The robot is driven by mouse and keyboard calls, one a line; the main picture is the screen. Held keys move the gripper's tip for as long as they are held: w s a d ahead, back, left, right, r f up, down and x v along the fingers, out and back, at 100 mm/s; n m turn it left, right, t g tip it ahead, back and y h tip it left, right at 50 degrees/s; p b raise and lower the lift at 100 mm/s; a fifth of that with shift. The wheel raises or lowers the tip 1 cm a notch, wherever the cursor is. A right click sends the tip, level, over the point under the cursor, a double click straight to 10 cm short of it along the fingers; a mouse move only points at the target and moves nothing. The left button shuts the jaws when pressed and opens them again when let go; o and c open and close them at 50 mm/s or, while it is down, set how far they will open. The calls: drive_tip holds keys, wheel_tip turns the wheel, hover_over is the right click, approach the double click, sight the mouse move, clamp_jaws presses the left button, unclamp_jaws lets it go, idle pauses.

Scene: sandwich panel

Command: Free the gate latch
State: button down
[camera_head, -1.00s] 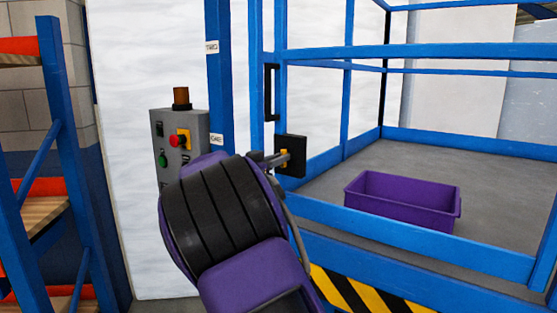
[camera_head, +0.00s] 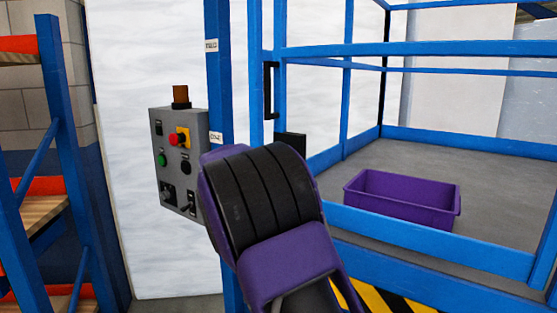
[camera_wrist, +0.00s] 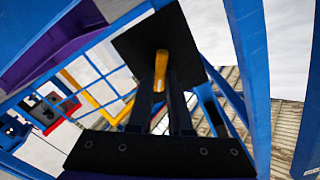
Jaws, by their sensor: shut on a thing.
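The gate latch is a black plate (camera_wrist: 157,38) with a yellow handle (camera_wrist: 161,68) standing out from it, seen close up in the wrist view. My gripper (camera_wrist: 161,80) has its two dark fingers on either side of the yellow handle and is shut on it. In the head view only the top of the black latch plate (camera_head: 291,142) shows on the blue gate frame (camera_head: 281,100). My purple and black arm hides the rest of the latch and the gripper there.
A grey control box (camera_head: 177,150) with a red button and an amber lamp (camera_head: 180,94) stands left of my arm. A purple bin (camera_head: 402,198) sits on the grey floor inside the blue cage. A blue rack (camera_head: 62,150) stands at far left.

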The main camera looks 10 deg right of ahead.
drive_tip(key=shift+d+f+m+b, duration=0.15)
drive_tip(key=shift+m+b, duration=0.8)
drive_tip(key=shift+m, duration=1.8)
drive_tip(key=shift+a+f+m+b, duration=0.1)
drive_tip(key=shift+m+b, duration=0.8)
drive_tip(key=shift+m, duration=1.85)
drive_tip(key=c, duration=0.8)
unclamp_jaws()
drive_tip(key=shift+c, duration=0.2)
drive_tip(key=shift+s, duration=0.1)
drive_tip(key=v, duration=1.7)
drive_tip(key=shift+s+r, duration=0.1)
drive_tip(key=shift+r, duration=0.05)
